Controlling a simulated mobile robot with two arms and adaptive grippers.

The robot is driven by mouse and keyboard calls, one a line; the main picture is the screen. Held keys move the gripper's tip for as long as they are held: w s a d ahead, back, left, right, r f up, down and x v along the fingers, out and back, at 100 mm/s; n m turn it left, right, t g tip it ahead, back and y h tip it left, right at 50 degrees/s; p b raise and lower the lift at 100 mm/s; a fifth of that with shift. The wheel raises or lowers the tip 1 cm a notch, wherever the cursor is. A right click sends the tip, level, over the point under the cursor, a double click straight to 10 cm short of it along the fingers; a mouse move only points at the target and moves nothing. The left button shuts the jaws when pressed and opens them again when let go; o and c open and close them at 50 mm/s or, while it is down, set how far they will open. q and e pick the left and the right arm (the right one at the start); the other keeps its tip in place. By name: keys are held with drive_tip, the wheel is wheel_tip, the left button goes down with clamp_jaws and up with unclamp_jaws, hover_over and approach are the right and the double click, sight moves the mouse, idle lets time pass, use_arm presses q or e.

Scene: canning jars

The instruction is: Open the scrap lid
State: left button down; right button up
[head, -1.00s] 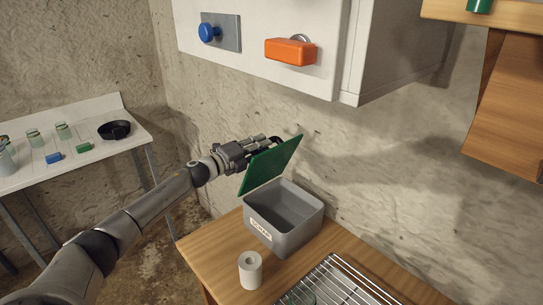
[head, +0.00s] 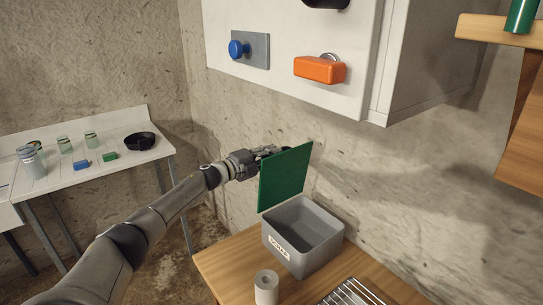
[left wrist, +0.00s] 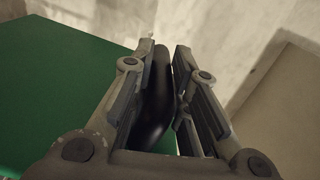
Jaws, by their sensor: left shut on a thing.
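The grey scrap box (head: 305,259) stands on the wooden table with a label on its front and its inside showing empty. Its green lid (head: 286,178) stands nearly upright at the box's left side. My left gripper (head: 268,151) is behind the lid's upper edge in the head view. In the left wrist view my left gripper (left wrist: 166,58) is shut on a dark bar-like handle (left wrist: 155,112), with the green lid (left wrist: 60,80) beside it. The lid partly hides the fingers in the head view. My right gripper is not in view.
A white paper roll (head: 266,288) and a wire rack (head: 352,294) are on the wooden table (head: 228,268) near the box. A white cabinet (head: 290,90) with an orange handle (head: 320,69) hangs above. A side table (head: 100,175) with jars and a black pan stands left.

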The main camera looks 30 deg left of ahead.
use_arm(q)
drive_tip(key=c, duration=1.4)
unclamp_jaws()
drive_tip(key=shift+o, duration=0.4)
drive_tip(key=shift+s+d, duration=0.1)
drive_tip(key=shift+f, duration=0.1)
drive_tip(key=v, duration=1.2)
